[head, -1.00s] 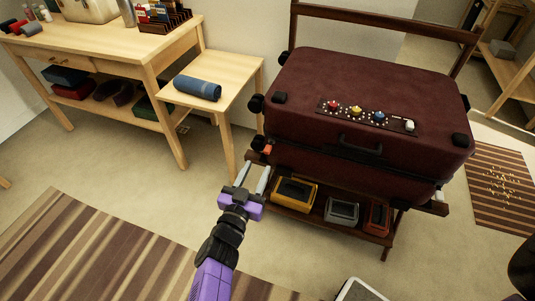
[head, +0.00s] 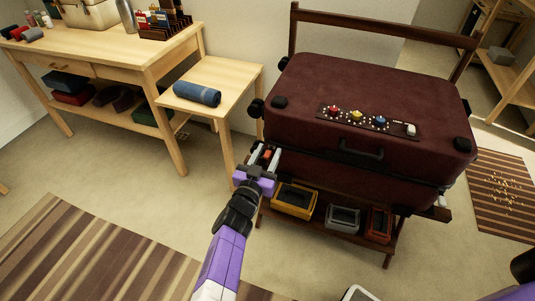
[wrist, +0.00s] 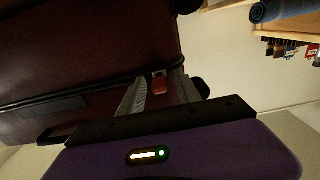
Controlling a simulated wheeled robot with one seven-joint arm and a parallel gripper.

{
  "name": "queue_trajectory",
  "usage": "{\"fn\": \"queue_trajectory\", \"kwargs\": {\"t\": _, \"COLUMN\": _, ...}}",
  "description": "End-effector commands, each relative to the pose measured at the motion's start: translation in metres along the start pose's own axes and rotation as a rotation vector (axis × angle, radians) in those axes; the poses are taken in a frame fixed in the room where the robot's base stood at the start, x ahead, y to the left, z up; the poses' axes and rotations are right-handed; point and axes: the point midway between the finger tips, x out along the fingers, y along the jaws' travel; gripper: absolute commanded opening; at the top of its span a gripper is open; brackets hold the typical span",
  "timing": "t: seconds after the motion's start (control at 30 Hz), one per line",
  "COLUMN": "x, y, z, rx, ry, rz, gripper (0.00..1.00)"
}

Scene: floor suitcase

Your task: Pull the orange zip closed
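The maroon suitcase (head: 370,90) lies shut-lidded on a dark wooden rack, with a dark zip seam running around its side. The small orange zip pull (head: 266,154) is at the seam near the suitcase's left front corner. My purple gripper (head: 265,160) is at that corner with its two grey fingers spread, one on each side of the pull. In the wrist view the orange pull (wrist: 159,84) shows between the fingertips (wrist: 164,86), with gaps beside it. The fingers look open and not clamped on it.
A panel with red, yellow and blue knobs (head: 357,115) is on the suitcase top, above a black handle (head: 361,149). Bins, including a yellow one (head: 294,200), sit on the rack's lower shelf. A side table (head: 228,83) with a rolled blue cloth (head: 197,93) stands left.

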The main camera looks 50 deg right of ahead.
Motion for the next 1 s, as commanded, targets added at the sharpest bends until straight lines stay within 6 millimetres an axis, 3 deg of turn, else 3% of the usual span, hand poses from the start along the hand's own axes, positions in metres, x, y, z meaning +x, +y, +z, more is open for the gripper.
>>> {"fn": "queue_trajectory", "kwargs": {"t": 0.07, "x": -0.0002, "y": -0.0001, "z": 0.0, "rx": 0.0, "ry": 0.0, "rz": 0.0, "gripper": 0.4}}
{"fn": "queue_trajectory", "kwargs": {"t": 0.27, "x": -0.0003, "y": -0.0001, "z": 0.0, "rx": 0.0, "ry": 0.0, "rz": 0.0, "gripper": 0.01}}
{"fn": "queue_trajectory", "kwargs": {"t": 1.0, "x": -0.0007, "y": -0.0003, "z": 0.0, "rx": 0.0, "ry": 0.0, "rz": 0.0, "gripper": 0.0}}
